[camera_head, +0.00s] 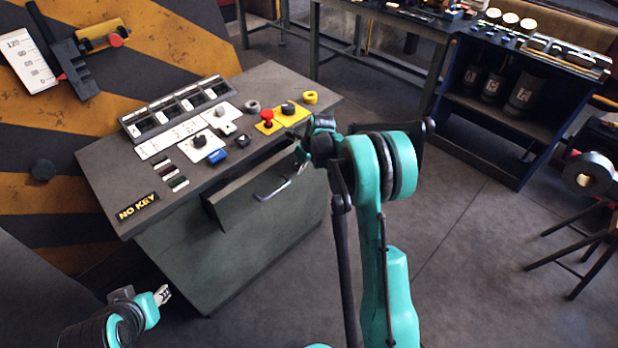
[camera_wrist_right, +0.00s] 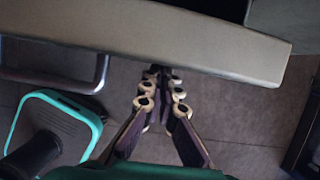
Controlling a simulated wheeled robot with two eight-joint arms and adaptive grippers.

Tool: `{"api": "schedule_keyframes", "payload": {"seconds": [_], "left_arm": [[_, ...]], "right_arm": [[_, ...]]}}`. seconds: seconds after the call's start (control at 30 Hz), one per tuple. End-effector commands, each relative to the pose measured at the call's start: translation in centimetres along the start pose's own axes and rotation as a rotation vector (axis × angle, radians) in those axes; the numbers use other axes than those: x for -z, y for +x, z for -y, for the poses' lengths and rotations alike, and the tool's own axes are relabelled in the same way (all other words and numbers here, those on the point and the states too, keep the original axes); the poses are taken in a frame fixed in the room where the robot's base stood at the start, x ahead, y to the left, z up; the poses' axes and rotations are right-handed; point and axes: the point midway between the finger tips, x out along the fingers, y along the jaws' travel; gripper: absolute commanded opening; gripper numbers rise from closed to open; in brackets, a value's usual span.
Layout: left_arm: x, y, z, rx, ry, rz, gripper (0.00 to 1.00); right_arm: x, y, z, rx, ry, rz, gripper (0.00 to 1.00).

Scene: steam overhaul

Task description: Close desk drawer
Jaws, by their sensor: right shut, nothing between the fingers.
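The grey-green desk (camera_head: 185,265) has its drawer (camera_head: 232,190) pulled partly out, with a dark gap showing behind the front panel. A metal bar handle (camera_head: 272,192) is on the drawer front. My right gripper (camera_head: 305,152) is by the right end of the drawer, partly hidden by its own arm. In the right wrist view, the right gripper's fingers (camera_wrist_right: 157,75) are shut and empty, with their tips close to the drawer front (camera_wrist_right: 150,38); contact cannot be told. The handle (camera_wrist_right: 100,75) is left of them there. My left gripper (camera_head: 162,295) is low at the left, away from the drawer.
The desk top holds a red mushroom button (camera_head: 267,117), a blue switch (camera_head: 216,156), gauges and a NO KEY label (camera_head: 138,207). A dark shelf unit (camera_head: 505,110) stands at the back right. A black stool (camera_head: 590,240) is at the right. Floor in between is clear.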

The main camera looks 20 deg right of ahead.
Motion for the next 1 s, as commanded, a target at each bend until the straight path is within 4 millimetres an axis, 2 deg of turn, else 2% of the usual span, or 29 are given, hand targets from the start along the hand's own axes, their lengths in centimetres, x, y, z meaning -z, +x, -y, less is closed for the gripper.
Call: {"api": "schedule_keyframes", "payload": {"seconds": [0.03,0.2,0.4,0.6,1.0], "left_arm": [[0.2,-0.2,0.0,0.000,0.000,0.000,0.35],[0.4,-0.6,0.0,0.000,0.000,0.000,0.35],[0.6,-0.8,0.0,0.000,0.000,0.000,0.35],[0.6,-0.8,0.0,0.000,0.000,0.000,0.35],[0.6,-0.8,0.0,0.000,0.000,0.000,0.35]], "right_arm": [[-1.2,0.4,-0.1,0.000,-0.003,0.001,0.00],[-4.1,1.5,-0.1,0.000,-0.002,0.001,0.00],[-6.1,2.4,-0.1,0.000,0.000,0.001,0.00],[-6.9,2.7,0.0,0.000,0.000,0.002,0.00],[-7.2,2.7,-0.1,0.001,0.000,0.007,0.00]]}}
